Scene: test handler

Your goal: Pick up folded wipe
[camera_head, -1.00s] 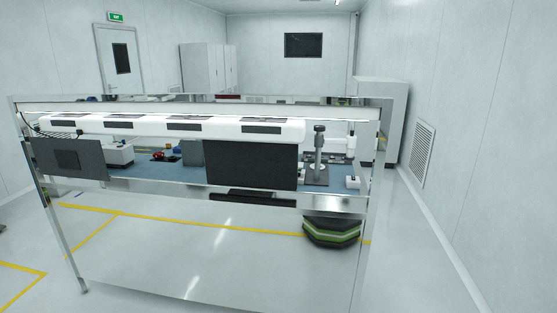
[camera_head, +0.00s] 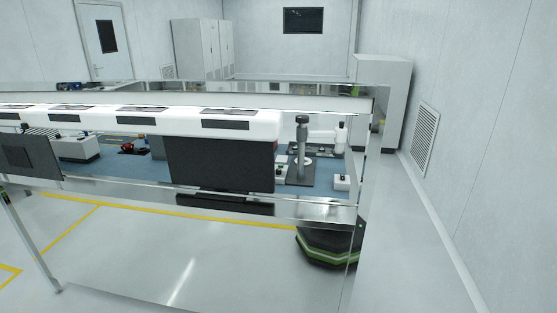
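I cannot make out a folded wipe in this view. The workbench (camera_head: 330,210) stands in front of me, with a blue work surface (camera_head: 100,160) seen under a long white overhead unit (camera_head: 140,121). Small items lie on the surface, including a red and black one (camera_head: 134,147), too small to identify. A dark monitor (camera_head: 221,163) hides part of the surface. My gripper is not in view.
A stand with a dark column (camera_head: 302,145) is at the bench's right end. A dark green-striped base (camera_head: 328,245) sits on the floor beneath it. Open floor (camera_head: 420,250) runs between bench and right wall. Grey cabinets (camera_head: 203,48) stand at the back.

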